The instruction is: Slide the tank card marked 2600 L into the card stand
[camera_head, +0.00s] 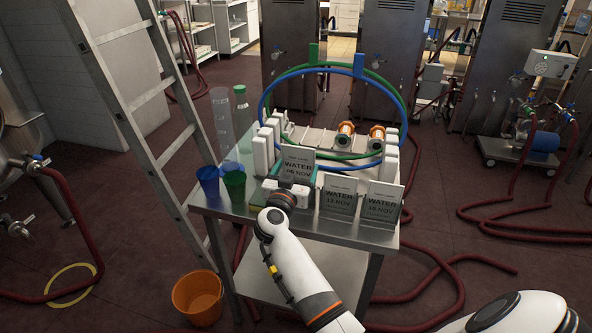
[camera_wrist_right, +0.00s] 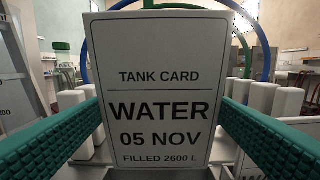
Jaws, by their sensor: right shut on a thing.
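In the right wrist view the tank card (camera_wrist_right: 165,75) reads WATER 05 NOV, FILLED 2600 L. My right gripper (camera_head: 293,190) is shut on this card, with a green ribbed finger on each side of it. I cannot clearly make out the card stand. My left gripper is not in view.
Two more WATER cards, 12 NOV (camera_head: 339,201) and 16 NOV (camera_head: 381,204), stand close on the right. A blue cup (camera_head: 208,186) and a green cup (camera_head: 234,186) stand left. White blocks (camera_head: 263,150) and hose loops (camera_head: 405,110) are behind. An orange bucket (camera_head: 198,297) is on the floor.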

